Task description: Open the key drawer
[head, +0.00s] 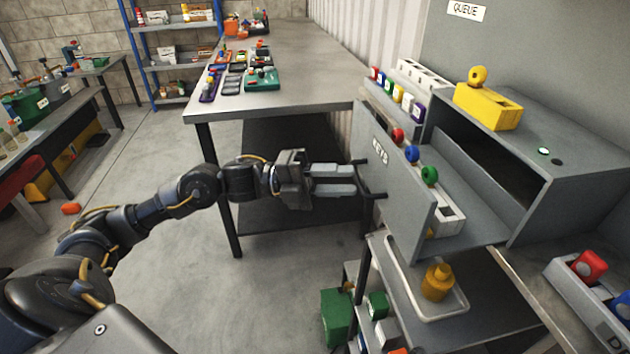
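The key drawer (400,200), a grey box with a "KEYS" label on its front, is pulled out of the grey cabinet (575,160) at the right. Red, blue and green round-topped keys show along it, and a white block sits inside near its front corner. My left gripper (356,180) is at the drawer's dark handle (382,194). Its two pale fingers point at the drawer front and their tips meet the handle region. Whether they are closed on the bar is unclear. My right gripper is out of view.
A yellow padlock-like block (488,106) stands on the cabinet top. Below the drawer, a white tray (458,308) holds an orange-yellow object. A grey workbench (310,70) with trays stands behind my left arm. The floor at left is mostly clear.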

